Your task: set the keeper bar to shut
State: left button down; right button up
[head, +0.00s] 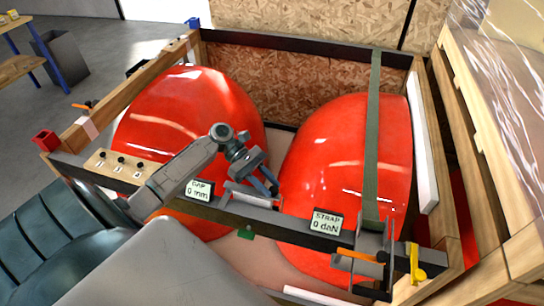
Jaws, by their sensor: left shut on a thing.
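Two red nosecones, a left one (190,110) and a right one (335,160), sit side by side in a wooden and dark-framed crate. A grey bar, which I take as the keeper bar (245,196), lies along the dark front rail between them, beside a sign reading GAP 0 mm (199,191). My right gripper is not in view.
A green strap (372,130) runs over the right nosecone to a ratchet with an orange handle (360,256). Its sign reads STRAP 0 daN (327,222). A yellow hook (414,262) hangs at the right corner.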

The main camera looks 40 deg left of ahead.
pick_arm(q)
jog(key=shift+s, duration=0.1)
dwell(0.3)
jog(key=c, duration=1.3)
grip_release()
jog(key=shift+o, duration=0.7)
jog(key=shift+a, duration=0.25)
jog(key=b+v, duration=0.3)
jog(key=v, duration=0.7)
jog(key=shift+r+b, duration=0.25)
jog(key=shift+b, duration=0.1)
